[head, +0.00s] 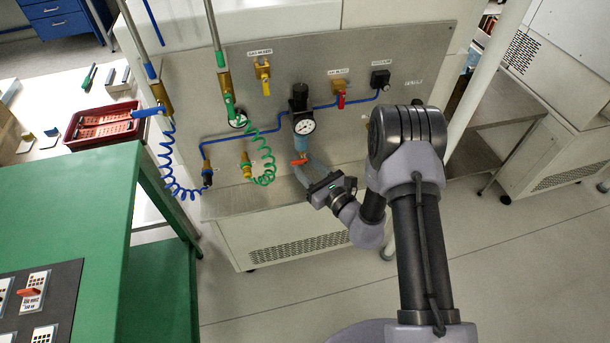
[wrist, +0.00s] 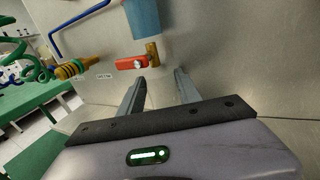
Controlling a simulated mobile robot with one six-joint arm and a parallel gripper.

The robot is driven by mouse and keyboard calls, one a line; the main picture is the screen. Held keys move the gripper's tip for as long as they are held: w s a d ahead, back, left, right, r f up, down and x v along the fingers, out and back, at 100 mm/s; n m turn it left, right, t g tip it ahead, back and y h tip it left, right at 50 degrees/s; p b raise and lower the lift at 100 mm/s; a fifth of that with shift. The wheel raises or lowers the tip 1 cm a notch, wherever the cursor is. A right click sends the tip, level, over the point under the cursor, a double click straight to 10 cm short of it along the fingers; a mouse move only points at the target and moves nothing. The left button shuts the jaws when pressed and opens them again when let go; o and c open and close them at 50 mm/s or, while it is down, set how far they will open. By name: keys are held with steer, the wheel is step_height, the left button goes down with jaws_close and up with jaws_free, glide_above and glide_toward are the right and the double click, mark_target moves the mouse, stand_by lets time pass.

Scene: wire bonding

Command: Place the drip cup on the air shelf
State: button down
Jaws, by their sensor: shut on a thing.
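My gripper (head: 306,178) is low in front of the steel panel, just under the pressure regulator, over the air shelf (head: 236,202). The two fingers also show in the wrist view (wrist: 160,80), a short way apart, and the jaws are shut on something. I take it to be the drip cup, but its outline does not stand out from the grey panel and shelf. The regulator's blue bowl (wrist: 143,18) hangs just beyond the fingertips. Its red drain handle (wrist: 131,62) and brass fitting (wrist: 152,54) are close above the fingertips.
The gauge (head: 305,126) and blue pipe (head: 255,125) are on the panel (head: 345,62). Coiled green (head: 265,165) and blue (head: 178,185) hoses hang to the left. A green bench (head: 85,200) is at left, with a red tray (head: 105,125) behind. The shelf's left part is bare.

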step_height(320, 180, down, 4)
steer(key=shift+r+b, duration=0.1)
steer(key=shift+b, duration=0.9)
steer(key=shift+r, duration=0.2)
steer(key=shift+f, duration=0.15)
steer(key=c, duration=1.1)
jaws_free()
